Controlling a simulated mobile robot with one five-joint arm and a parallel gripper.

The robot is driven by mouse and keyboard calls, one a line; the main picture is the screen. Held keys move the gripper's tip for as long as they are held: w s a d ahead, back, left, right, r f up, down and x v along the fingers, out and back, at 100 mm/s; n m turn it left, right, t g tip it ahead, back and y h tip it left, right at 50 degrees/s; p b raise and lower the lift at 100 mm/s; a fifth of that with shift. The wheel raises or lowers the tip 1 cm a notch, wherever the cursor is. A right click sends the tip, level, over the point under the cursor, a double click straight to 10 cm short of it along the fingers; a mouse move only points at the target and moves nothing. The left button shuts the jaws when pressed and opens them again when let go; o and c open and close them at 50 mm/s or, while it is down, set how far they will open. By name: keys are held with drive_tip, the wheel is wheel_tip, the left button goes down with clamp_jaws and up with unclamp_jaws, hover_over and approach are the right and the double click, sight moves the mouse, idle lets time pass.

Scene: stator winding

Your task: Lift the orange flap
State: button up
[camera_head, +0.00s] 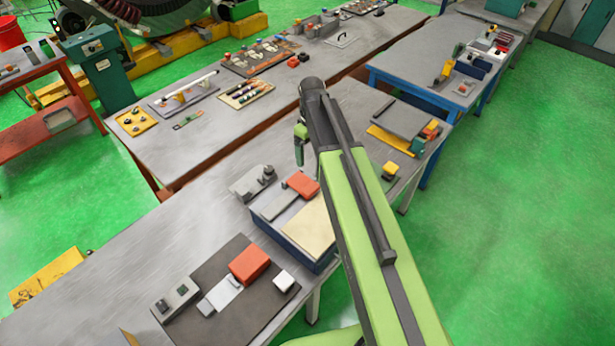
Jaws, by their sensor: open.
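Two orange-red pieces lie on the near grey workbench, and I cannot tell which is the flap. One orange piece (249,264) is blocky and sits on a dark mat beside a pale plate. The other orange piece (302,185) is flatter and lies at the end of a grey bar on a blue-sided box. My gripper (300,158) hangs at the end of my green and black arm, above and behind the box in the picture. It is open, small in view, and apart from both orange pieces. I see nothing held in it.
The blue-sided box (288,244) has a cream panel on top. A grey metal fixture (253,183) stands beside it. The bench's left part (130,255) is clear.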

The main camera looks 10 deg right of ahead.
sight(311, 188)
wheel_tip(311, 188, down, 17)
drive_tip(key=b, duration=1.7)
drive_tip(key=shift+s+f, duration=0.1)
drive_tip(key=shift+f, duration=0.1)
drive_tip(key=shift+r, duration=0.15)
